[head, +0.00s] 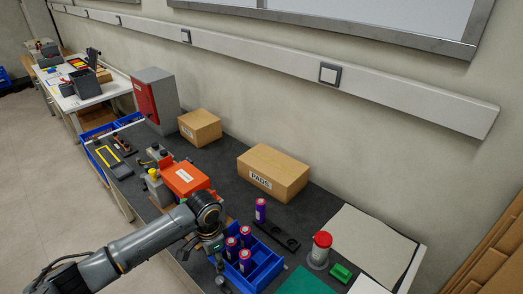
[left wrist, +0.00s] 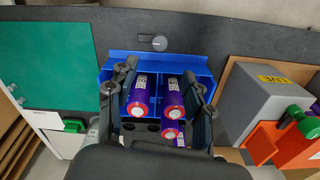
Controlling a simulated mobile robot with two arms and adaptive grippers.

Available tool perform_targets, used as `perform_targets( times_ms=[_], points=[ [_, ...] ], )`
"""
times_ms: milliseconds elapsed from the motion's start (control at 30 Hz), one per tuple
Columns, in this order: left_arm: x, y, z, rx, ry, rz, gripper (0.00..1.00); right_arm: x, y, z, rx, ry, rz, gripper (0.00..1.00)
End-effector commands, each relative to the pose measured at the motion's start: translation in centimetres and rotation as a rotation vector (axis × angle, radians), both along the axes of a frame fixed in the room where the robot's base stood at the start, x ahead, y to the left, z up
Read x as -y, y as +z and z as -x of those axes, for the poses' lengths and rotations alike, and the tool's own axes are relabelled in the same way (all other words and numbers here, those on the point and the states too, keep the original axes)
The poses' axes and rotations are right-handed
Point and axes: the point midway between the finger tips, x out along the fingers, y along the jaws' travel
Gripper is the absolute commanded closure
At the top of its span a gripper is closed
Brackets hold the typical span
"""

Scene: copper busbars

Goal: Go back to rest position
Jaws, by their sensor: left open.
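My left gripper (left wrist: 157,82) is open, with its fingers pointing down over the blue bin (left wrist: 205,68). Several purple cylinders with red ends (left wrist: 172,92) stand between and below the fingers; I see no finger clearly closed on one. In the head view my left arm reaches in from the lower left, and its gripper (head: 212,243) is beside the blue bin (head: 265,272) and the purple cylinders (head: 245,237). The fingertips are partly hidden there. My right gripper is not in view.
An orange-topped device (head: 186,178) stands close to the left of my gripper. A cardboard box marked PADS (head: 273,172), a black strip holder (head: 277,235), a red-lidded jar (head: 319,250) and a green mat (head: 303,283) are nearby. A wall runs behind the bench.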

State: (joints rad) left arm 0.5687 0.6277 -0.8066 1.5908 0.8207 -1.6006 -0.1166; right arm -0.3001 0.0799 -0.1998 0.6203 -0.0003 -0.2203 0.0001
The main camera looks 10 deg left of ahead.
Motion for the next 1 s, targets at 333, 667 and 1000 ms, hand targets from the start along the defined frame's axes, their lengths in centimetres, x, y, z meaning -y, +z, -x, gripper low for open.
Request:
perform_targets(
  times_ms=[333,667,1000],
  points=[
    [7.6,-1.9,6.3,0.065,-0.019,0.127,0.49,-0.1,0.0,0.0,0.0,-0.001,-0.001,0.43],
    [9.7,0.2,14.5,0.212,0.24,0.23,0.49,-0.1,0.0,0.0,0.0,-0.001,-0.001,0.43],
    [5.7,2.2,19.3,0.273,0.468,0.171,0.49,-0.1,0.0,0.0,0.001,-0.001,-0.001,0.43]
  ],
)
